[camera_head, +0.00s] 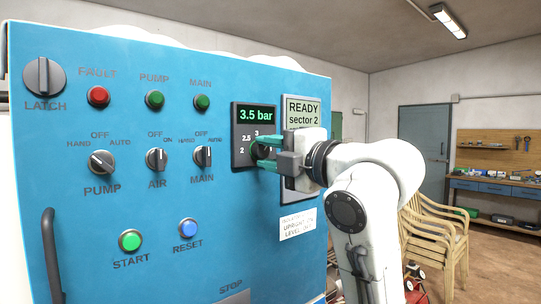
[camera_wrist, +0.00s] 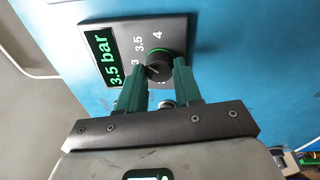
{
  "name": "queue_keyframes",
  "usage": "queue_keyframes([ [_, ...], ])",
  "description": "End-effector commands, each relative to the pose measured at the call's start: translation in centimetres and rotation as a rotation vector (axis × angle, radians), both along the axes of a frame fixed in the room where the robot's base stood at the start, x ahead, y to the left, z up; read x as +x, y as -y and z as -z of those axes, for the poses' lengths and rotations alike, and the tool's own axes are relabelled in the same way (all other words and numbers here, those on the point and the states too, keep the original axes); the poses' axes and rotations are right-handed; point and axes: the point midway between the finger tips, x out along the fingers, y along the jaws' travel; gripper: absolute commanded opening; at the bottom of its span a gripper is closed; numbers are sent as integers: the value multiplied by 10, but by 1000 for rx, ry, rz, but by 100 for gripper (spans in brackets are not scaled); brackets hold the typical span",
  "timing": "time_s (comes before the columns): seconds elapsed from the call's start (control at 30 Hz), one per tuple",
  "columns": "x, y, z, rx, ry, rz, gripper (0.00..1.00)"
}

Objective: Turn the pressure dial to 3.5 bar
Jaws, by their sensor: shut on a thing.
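The pressure dial is a dark round knob (camera_wrist: 157,70) on a black plate (camera_head: 239,155) on the blue panel. The plate's green display (camera_head: 256,115) reads "3.5 bar", and it reads the same in the wrist view (camera_wrist: 103,60). Scale numbers, including 3, 3.5 and 4, surround the knob. My gripper (camera_head: 264,153) has its two green fingers on either side of the knob, shut on it; the fingers also show in the wrist view (camera_wrist: 160,80). In the head view the fingers hide most of the knob.
A grey "READY sector 2" screen (camera_head: 303,108) sits right beside the dial, partly behind my gripper. Selector switches, lamps and buttons fill the panel to the left. A white label (camera_head: 297,224) is below. Stacked chairs (camera_head: 437,235) stand at the right.

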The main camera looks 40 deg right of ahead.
Motion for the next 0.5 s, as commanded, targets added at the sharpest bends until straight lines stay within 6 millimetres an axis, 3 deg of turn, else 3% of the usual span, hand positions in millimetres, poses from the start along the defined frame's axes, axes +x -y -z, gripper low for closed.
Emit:
queue_keyframes([
  [0.5, 0, 1, 1, 124, -2, 3, 4],
])
